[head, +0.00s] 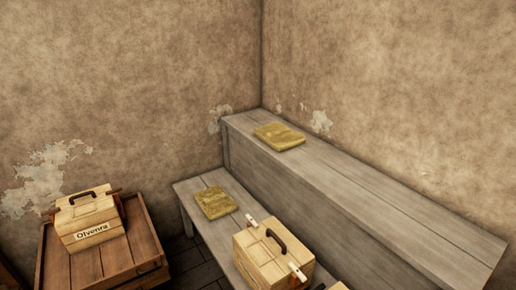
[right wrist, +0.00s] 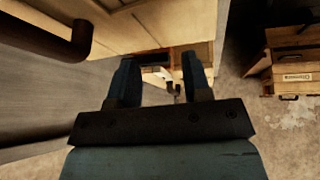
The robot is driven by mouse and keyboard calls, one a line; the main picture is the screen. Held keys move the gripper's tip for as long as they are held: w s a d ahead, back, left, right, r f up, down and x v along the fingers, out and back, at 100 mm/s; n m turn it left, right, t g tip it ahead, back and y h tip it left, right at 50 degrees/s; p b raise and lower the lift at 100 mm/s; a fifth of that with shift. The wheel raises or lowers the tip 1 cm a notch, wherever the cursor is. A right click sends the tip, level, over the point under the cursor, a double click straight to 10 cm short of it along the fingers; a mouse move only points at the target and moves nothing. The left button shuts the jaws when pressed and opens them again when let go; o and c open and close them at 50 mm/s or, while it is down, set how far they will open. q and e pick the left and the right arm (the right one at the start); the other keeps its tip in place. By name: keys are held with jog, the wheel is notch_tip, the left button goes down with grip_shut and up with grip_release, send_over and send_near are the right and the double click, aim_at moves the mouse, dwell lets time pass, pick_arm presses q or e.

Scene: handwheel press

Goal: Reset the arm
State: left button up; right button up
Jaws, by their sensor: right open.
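My right gripper (right wrist: 160,62) shows in the right wrist view with its two dark fingers apart and nothing clearly held between them. Past the fingertips are a pale wooden surface (right wrist: 195,28) and small blurred parts that I cannot make out. No gripper shows in the head view, and my left gripper is in neither view.
In the head view, a handled box labelled Olvenra (head: 90,218) sits on a wooden crate (head: 145,218). Another handled box (head: 262,262) stands on the lower grey bench (head: 190,186). Yellowish pads lie on this bench (head: 214,202) and the higher ledge (head: 279,136).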

jog(key=s+r+t+p, duration=0.1)
jog(key=s+r, duration=0.3)
jog(key=s, duration=0.3)
jog(key=s+r+m+t+y+p, duration=0.1)
jog(key=s+r+t, duration=0.1)
jog(key=s, duration=0.5)
jog(key=s+r+t+y+p, duration=0.1)
jog(key=s+r+t, duration=0.1)
jog(key=s+r, duration=0.3)
jog(key=s, duration=0.3)
jog(key=shift+d+r+m, duration=0.2)
jog(key=shift+r+m, duration=0.1)
